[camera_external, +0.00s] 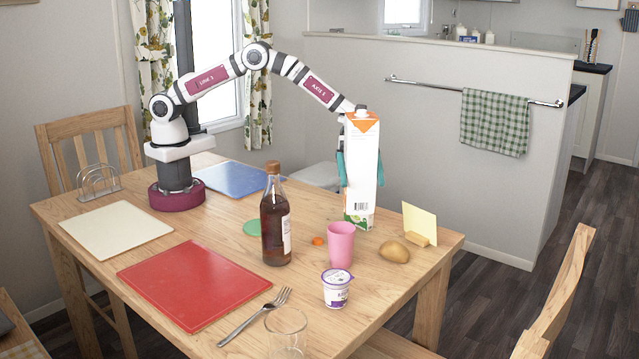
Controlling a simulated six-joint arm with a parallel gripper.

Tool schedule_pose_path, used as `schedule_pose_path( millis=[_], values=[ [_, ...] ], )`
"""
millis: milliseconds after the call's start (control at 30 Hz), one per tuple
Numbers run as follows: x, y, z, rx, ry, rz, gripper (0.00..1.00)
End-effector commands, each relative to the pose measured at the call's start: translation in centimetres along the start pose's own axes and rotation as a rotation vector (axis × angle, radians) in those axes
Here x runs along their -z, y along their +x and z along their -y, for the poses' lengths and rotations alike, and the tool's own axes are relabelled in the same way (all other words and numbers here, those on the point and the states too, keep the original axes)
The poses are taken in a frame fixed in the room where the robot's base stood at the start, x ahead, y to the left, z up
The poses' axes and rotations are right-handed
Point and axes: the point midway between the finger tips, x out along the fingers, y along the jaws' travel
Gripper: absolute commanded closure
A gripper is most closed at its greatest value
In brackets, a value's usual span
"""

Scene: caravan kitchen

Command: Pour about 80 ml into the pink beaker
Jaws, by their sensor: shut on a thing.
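The pink beaker (340,245) stands upright on the wooden table, near its right side. Its inside is too small to read for any content. A tall white carton (362,160) with an orange top is upright just behind and to the right of the beaker. My gripper (359,172) is shut on the carton, with teal fingers at its left and right sides. I cannot tell whether the carton's base touches the table. A small orange cap (318,241) lies on the table left of the beaker.
A dark bottle (275,220) stands left of the beaker, and a yogurt cup (336,289) in front of it. A potato (394,252) and a card holder with a yellow card (419,222) are to the right.

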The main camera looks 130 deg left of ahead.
Motion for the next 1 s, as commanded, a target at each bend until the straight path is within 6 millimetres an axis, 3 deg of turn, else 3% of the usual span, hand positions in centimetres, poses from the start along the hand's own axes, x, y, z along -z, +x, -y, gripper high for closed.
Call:
schedule_pose_path(
  millis=[200,333,733,1000],
  values=[
    [3.8,1.6,0.0,-0.001,-0.001,0.000,0.93],
    [4.6,1.9,-0.1,-0.001,0.001,0.001,0.93],
    [4.2,1.7,-0.1,-0.006,0.014,-0.022,0.93],
    [2.6,0.6,-0.3,-0.027,0.068,-0.119,0.93]
  ],
)
